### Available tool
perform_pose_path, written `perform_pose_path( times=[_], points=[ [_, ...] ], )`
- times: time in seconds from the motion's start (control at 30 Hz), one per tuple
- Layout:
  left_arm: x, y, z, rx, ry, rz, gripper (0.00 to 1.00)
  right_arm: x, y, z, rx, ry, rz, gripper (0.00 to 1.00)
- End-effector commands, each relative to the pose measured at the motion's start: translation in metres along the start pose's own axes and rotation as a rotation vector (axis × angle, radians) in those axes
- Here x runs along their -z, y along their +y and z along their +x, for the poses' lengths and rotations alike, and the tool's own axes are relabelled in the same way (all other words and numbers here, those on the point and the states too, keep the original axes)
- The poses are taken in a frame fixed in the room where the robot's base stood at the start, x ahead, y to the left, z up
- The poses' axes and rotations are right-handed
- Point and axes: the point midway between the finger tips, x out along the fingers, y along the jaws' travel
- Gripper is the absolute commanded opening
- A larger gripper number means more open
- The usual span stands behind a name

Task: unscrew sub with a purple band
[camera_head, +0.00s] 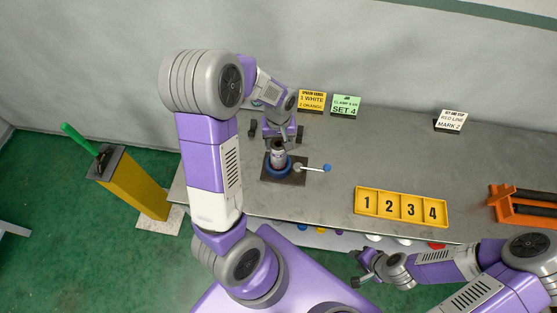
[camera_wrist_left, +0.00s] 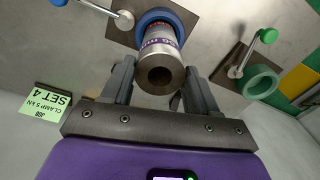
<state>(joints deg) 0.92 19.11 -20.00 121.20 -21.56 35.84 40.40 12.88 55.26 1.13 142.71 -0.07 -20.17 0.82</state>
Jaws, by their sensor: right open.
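The sub (camera_wrist_left: 160,62) is a grey metal cylinder with a purple band and a dark bore, seen end-on in the left wrist view. In the head view the sub (camera_head: 278,154) stands upright in a vise with a blue ring (camera_head: 268,172) on a dark base plate. The blue ring (camera_wrist_left: 163,17) also shows in the left wrist view. My right gripper (camera_head: 362,270) is open and empty in front of the table's front edge.
A blue-knobbed handle (camera_head: 318,168) sticks out right of the vise. A green-ringed vise (camera_wrist_left: 262,82) stands nearby. A yellow numbered tray (camera_head: 400,219) and orange rack (camera_head: 520,205) are at right. Signs (camera_head: 345,106) line the back. A yellow post (camera_head: 135,188) stands left. The table middle is clear.

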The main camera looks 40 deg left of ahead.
Motion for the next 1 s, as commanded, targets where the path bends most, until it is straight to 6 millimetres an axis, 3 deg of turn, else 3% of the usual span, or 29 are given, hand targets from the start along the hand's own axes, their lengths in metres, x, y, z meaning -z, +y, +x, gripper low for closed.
perform_pose_path(
  times=[0.03, 0.13, 0.27, 0.53, 1.0],
  points=[
    [0.000, 0.000, 0.000, 0.000, 0.000, 0.000, 0.39, 0.000, 0.000, 0.000, 0.000, 0.000, 0.000, 0.43],
    [0.000, 0.000, 0.000, 0.000, 0.000, -0.001, 0.23, 0.000, 0.000, 0.000, 0.000, 0.000, 0.000, 0.43],
    [0.000, 0.000, 0.000, 0.001, 0.000, -0.058, 0.22, 0.000, 0.000, 0.000, 0.000, 0.000, 0.000, 0.43],
    [-0.001, 0.000, -0.002, 0.002, -0.001, -0.464, 0.22, -0.001, -0.004, -0.010, 0.000, 0.000, 0.000, 0.43],
    [-0.001, -0.001, -0.003, 0.004, -0.001, -1.193, 0.22, -0.002, -0.018, -0.049, 0.000, 0.000, 0.000, 0.43]
  ],
)
